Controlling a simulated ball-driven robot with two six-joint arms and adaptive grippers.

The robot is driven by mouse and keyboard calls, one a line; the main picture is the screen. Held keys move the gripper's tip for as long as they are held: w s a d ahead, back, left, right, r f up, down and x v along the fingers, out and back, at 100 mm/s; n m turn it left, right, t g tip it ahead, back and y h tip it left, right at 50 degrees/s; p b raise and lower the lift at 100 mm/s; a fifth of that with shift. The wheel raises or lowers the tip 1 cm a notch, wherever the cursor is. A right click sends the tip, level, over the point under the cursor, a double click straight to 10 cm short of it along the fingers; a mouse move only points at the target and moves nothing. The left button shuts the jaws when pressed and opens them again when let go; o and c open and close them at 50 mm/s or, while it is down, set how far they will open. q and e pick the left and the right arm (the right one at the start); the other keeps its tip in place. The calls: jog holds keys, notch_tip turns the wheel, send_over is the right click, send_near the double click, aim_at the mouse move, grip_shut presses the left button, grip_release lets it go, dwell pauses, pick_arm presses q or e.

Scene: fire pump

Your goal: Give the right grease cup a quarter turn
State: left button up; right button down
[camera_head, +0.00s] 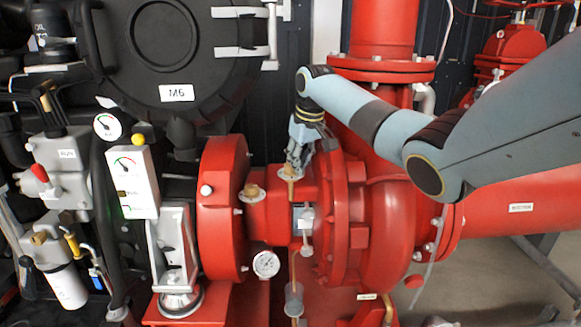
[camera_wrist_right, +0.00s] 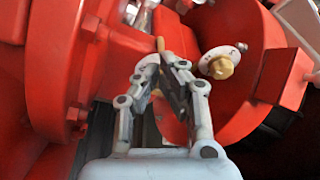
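The right grease cup (camera_head: 290,173) is a small brass fitting on a pale disc, on the red pump housing. My right gripper (camera_head: 295,158) reaches down to it from above, its fingers covering part of it. In the right wrist view, the fingertips (camera_wrist_right: 162,64) lean close together, with narrow brass (camera_wrist_right: 160,44) showing just beyond them. Whether they touch or grip the cup is unclear. The left grease cup (camera_head: 251,192) is a similar brass fitting on a pale disc; it shows right of the fingers in the wrist view (camera_wrist_right: 221,66). My left gripper is not in view.
A red bearing flange (camera_head: 222,200) stands left of the cups and the large red pump casing (camera_head: 385,235) to their right. A pressure gauge (camera_head: 266,264) sits below. The black round housing marked M6 (camera_head: 168,40) is behind, upper left.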

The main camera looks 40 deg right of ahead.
jog(key=shift+s+f, duration=0.1)
jog(key=shift+f, duration=0.15)
jog(key=shift+w+d, duration=0.1)
jog(key=shift+w, duration=0.15)
dwell(0.4)
jog(key=shift+r, duration=0.1)
jog(key=shift+a+p, duration=0.2)
jog(key=shift+p, duration=2.7)
jog(key=shift+w, duration=0.1)
jog(key=shift+p, duration=0.3)
jog(key=p+v, duration=0.4)
jog(key=p, duration=0.1)
jog(key=p+v, duration=0.2)
jog(key=p, duration=0.1)
jog(key=shift+w, duration=0.4)
